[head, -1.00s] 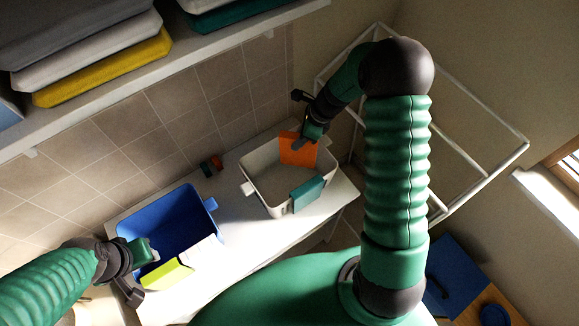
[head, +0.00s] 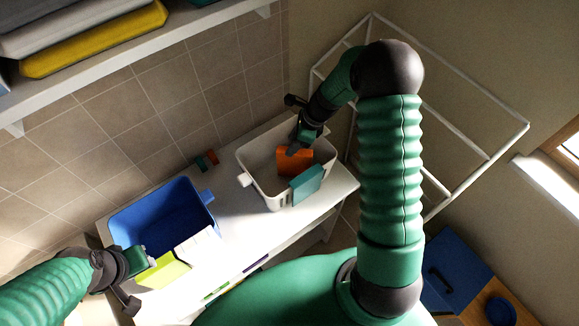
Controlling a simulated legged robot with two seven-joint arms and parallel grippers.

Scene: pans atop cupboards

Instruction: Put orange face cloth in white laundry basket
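The orange face cloth (head: 294,163) is a flat square, upright and partly inside the white laundry basket (head: 262,188) on the white counter. My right gripper (head: 293,147) is at the cloth's top edge, over the basket, and appears shut on it. A teal cloth (head: 307,184) hangs over the basket's front rim. My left gripper (head: 144,262) is at the blue basket's front edge, by a lime-green cloth (head: 163,271). I cannot tell whether its fingers are open or shut.
A blue basket (head: 168,212) stands left of the white one, with a white cloth (head: 198,244) on its front rim. Small coloured items (head: 206,160) lie by the tiled wall. A shelf (head: 150,45) with folded towels hangs above. A white rack (head: 474,153) stands right.

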